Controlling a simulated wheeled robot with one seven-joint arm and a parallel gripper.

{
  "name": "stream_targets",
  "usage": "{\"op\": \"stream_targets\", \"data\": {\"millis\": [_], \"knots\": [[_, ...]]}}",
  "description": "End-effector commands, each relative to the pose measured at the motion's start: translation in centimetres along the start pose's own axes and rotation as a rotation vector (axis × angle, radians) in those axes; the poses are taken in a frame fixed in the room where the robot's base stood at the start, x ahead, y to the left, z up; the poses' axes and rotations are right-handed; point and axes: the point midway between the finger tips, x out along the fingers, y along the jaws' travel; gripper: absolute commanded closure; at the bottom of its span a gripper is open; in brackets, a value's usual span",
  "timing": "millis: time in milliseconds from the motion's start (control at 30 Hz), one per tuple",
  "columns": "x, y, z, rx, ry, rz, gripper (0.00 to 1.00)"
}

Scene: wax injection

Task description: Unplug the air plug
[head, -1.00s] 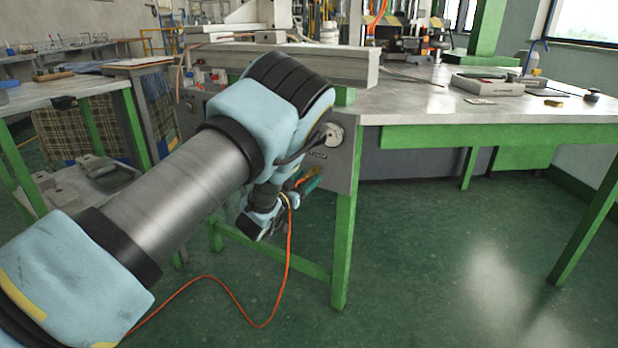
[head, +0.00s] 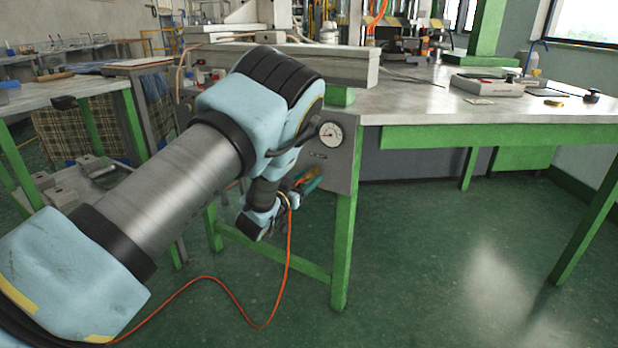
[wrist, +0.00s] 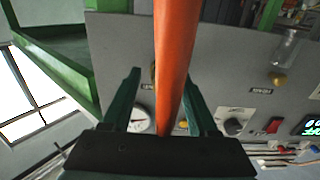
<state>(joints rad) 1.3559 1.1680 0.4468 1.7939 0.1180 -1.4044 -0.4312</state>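My gripper (head: 314,182) is at the front of the grey panel (head: 345,172), low and right of the middle. In the wrist view its two dark green fingers (wrist: 162,80) stand apart. An orange air hose (wrist: 177,50) runs between them from the top of the picture, close to the camera. It hides most of a brass fitting on the panel behind it. The plug end of the hose is not clearly seen, and I cannot tell whether it touches either finger. In the head view the hose (head: 288,250) hangs from beside my gripper to the floor.
A pressure gauge (head: 331,134) sits on the panel above my gripper. A knob (wrist: 234,122) and a red switch (wrist: 273,125) show in the wrist view. The green table leg (head: 343,240) stands close to the right. The floor right of it is clear.

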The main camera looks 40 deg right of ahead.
Motion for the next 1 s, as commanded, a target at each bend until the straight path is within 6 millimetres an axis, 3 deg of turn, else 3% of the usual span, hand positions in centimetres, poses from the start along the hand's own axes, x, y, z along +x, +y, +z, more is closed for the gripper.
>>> {"op": "stream_targets", "data": {"millis": [67, 500, 1000], "knots": [[-0.01, -0.02, -0.01, 0.000, 0.000, 0.000, 0.50], [0.00, -0.04, -0.02, 0.000, 0.000, 0.000, 1.00], [0.00, -0.03, -0.03, 0.000, 0.001, 0.000, 1.00]]}}
